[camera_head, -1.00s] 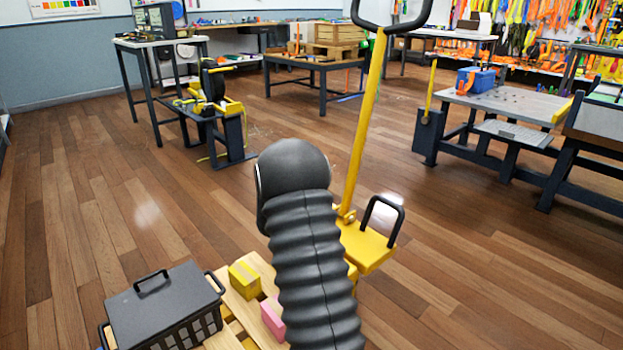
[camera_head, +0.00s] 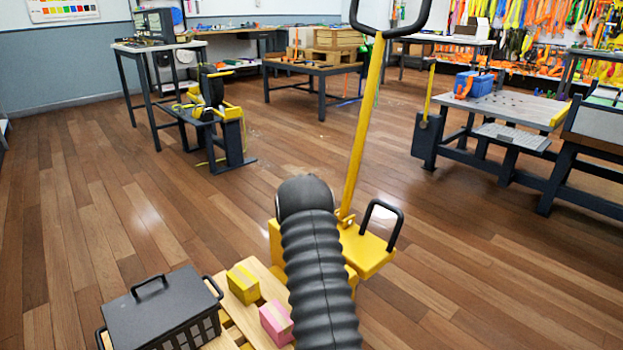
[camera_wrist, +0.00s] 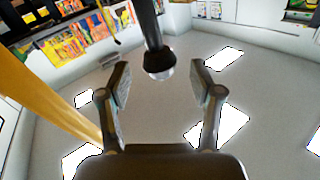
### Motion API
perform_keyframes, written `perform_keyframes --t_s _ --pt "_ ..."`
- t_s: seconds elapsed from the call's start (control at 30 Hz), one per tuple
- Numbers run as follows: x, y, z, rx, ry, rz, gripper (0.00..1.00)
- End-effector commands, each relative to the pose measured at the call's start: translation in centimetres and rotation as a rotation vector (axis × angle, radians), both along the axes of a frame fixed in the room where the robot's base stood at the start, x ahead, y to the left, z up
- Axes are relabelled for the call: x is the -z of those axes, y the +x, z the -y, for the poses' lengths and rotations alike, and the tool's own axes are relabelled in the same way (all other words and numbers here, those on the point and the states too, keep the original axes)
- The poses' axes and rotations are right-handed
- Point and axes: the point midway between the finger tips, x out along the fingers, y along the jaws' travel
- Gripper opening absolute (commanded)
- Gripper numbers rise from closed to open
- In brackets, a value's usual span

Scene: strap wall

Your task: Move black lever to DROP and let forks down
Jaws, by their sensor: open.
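The yellow pallet truck (camera_head: 368,250) stands ahead, its yellow shaft (camera_head: 363,130) rising to a black loop handle (camera_head: 388,32) cut off by the top edge. A black loop bracket (camera_head: 383,224) is fixed on its yellow body. In the wrist view a black rod with a rounded, glossy end, seemingly the black lever (camera_wrist: 153,35), comes down from the top edge. My gripper (camera_wrist: 161,78) is open, one finger on either side of the rod's end, with visible gaps and no clear contact. The yellow shaft (camera_wrist: 45,95) passes left of it. In the head view my arm hides the gripper. The forks are not clearly visible.
A wooden pallet (camera_head: 262,278) at the front carries a dark crate (camera_head: 163,312), a yellow box (camera_head: 243,284) and a pink box (camera_head: 277,323). A workbench (camera_head: 500,106) stands at right, a strapping stand (camera_head: 222,130) at left. The wooden floor between is clear.

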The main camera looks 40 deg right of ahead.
Motion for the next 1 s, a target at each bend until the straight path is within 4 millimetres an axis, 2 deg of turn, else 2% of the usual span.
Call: perform_keyframes --t_s 0.23,0.67,0.93,1.0 --pt "0.0 1.6 2.1 0.001 -0.001 0.000 0.65" --pt "0.0 2.0 2.6 0.000 0.000 -0.001 0.65" --pt "0.0 2.0 2.6 0.000 0.000 0.000 0.00" --pt "0.0 2.0 2.6 0.000 0.000 0.000 0.00"
